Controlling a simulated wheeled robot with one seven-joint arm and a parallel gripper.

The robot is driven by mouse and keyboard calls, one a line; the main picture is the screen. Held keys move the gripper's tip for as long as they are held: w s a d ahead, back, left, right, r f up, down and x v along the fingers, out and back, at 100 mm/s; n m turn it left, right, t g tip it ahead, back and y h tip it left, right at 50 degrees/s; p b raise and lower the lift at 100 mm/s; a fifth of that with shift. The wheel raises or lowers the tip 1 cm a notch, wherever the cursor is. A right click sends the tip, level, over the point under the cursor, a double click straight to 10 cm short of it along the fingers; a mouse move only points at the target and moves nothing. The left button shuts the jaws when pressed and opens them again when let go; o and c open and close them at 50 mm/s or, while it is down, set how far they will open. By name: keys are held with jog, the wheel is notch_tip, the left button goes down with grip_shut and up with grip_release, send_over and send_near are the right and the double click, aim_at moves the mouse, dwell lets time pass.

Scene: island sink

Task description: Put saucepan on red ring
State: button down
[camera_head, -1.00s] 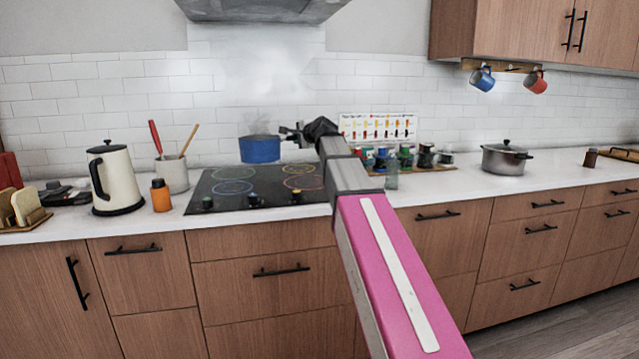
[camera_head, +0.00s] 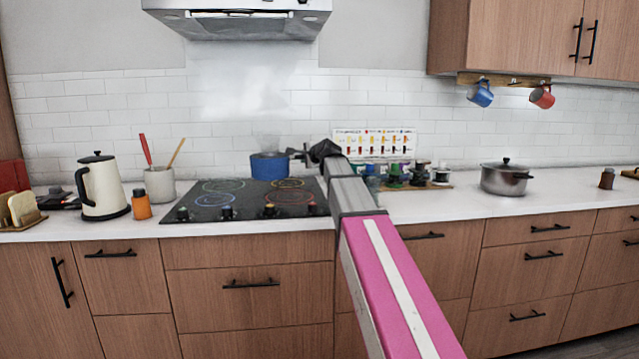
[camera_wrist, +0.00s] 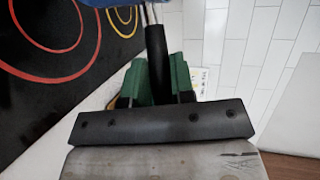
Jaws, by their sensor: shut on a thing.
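The blue saucepan (camera_head: 269,166) is at the back of the black cooktop, just behind the yellow ring (camera_head: 288,183) in the head view. I cannot tell whether it hangs above the surface or touches it. My gripper (camera_head: 303,155) is at its right side. In the wrist view my gripper (camera_wrist: 158,82) has its green pads shut on the black handle (camera_wrist: 155,45), and a strip of the blue pan shows at the top edge. The red ring (camera_head: 290,197) is at the front right of the cooktop, bare; its arc also shows in the wrist view (camera_wrist: 70,76).
Control knobs (camera_head: 269,210) line the cooktop's front edge. A kettle (camera_head: 102,188), an orange jar (camera_head: 141,205) and a utensil crock (camera_head: 160,184) stand left. Spice jars (camera_head: 395,175) and a grey pot (camera_head: 505,178) stand right. The range hood (camera_head: 240,20) hangs above.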

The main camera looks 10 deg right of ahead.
jog(key=shift+s+d+f, duration=0.15)
jog(key=shift+d+f, duration=1.7)
jog(key=shift+f, duration=0.25)
jog(key=shift+s+d+f, duration=0.1)
jog(key=shift+d+f, duration=1.75)
jog(key=shift+f, duration=0.25)
jog(key=c, duration=1)
grip_release()
jog(key=shift+f, duration=0.15)
jog(key=shift+o, duration=0.2)
jog(key=v, duration=1.2)
